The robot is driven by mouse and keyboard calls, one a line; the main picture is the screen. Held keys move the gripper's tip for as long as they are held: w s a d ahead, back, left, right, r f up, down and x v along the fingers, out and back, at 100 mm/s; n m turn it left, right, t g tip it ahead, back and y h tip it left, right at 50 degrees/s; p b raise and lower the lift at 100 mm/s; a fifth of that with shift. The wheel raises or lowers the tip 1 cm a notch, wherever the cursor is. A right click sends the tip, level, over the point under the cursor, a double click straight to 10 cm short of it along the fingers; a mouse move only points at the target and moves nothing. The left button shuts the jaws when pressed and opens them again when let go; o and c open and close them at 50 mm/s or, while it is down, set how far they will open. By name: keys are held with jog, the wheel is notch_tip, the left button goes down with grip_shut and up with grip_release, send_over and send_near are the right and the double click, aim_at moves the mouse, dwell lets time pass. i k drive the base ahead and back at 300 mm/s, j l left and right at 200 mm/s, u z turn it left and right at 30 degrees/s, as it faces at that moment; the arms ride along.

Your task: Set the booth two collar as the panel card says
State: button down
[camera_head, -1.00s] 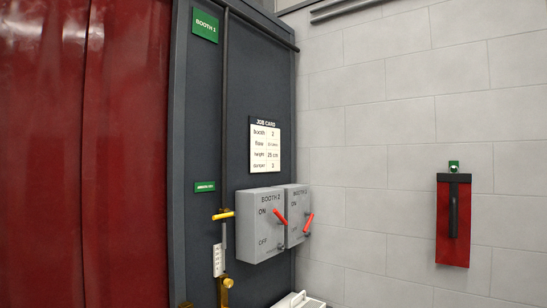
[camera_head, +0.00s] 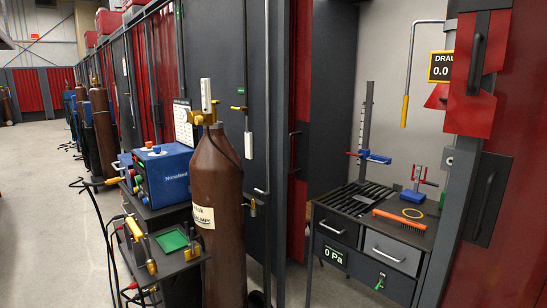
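In the booth at right, a grey upright post (camera_head: 365,130) with a scale strip stands on a slatted black bench (camera_head: 340,198). A blue collar (camera_head: 375,157) with a red handle sits around or against the post, low down; its scale reading is too small to read. No booth number shows here, so I cannot tell which booth this is. A white card (camera_head: 183,123) hangs on a dark panel left of the gas cylinder, partly hidden, its text unreadable. My gripper is not in view.
A tall brown gas cylinder (camera_head: 218,205) and a cart with a blue welding unit (camera_head: 163,175) stand left of the booth. A small blue-based stand (camera_head: 412,195), yellow ring (camera_head: 412,213) and orange brush (camera_head: 398,219) lie on the bench. Open floor (camera_head: 45,200) is at left.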

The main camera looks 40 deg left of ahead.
aim_at(374, 158)
jog(key=u, duration=1)
jog(key=i+j, duration=0.2)
jog(key=i, duration=0.25)
jog(key=i+j, duration=0.2)
jog(key=i, duration=0.3)
jog(key=i+j, duration=0.2)
jog(key=i, duration=0.25)
jog(key=i+j, duration=0.2)
jog(key=i, duration=0.25)
jog(key=i+j, duration=0.15)
jog(key=i, duration=0.3)
jog(key=i+j, duration=0.2)
jog(key=i, duration=0.3)
